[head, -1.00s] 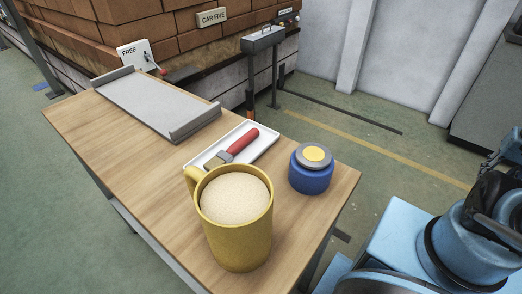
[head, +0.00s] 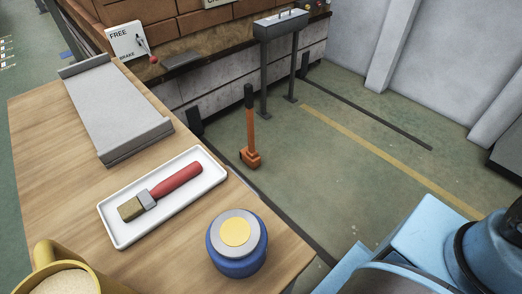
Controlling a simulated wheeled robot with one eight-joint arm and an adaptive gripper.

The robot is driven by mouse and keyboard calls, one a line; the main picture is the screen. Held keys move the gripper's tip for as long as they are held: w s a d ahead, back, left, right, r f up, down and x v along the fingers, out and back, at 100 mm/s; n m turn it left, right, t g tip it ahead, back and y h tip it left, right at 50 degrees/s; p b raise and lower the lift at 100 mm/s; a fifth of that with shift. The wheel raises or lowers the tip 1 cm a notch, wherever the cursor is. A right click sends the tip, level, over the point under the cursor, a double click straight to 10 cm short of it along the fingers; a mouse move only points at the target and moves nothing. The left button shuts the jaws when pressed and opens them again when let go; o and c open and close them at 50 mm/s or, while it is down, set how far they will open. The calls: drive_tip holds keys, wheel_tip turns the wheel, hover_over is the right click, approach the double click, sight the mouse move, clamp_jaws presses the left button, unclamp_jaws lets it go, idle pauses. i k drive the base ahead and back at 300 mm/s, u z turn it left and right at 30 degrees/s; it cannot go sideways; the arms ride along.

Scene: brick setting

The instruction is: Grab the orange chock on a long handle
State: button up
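The orange chock (head: 251,158) sits on the green floor beyond the table, near the foot of the brick-loaded car. Its long handle stands upright, orange below with a dark grip (head: 248,96) on top. The whole chock shows clear of the table edge. My gripper is not in the head view; only blue parts of my own body show at the lower right.
A wooden table (head: 50,160) fills the left, bearing a grey tray (head: 115,108), a white tray (head: 117,232) with a red-handled brush (head: 175,181), a blue jar (head: 236,262) and a yellow mug (head: 45,255). A grey box stand (head: 281,26) is behind the chock. Floor right of it is clear.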

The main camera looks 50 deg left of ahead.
sight(249, 154)
drive_tip(key=u, duration=0.1)
drive_tip(key=i, duration=1.2)
drive_tip(key=u, duration=2.4)
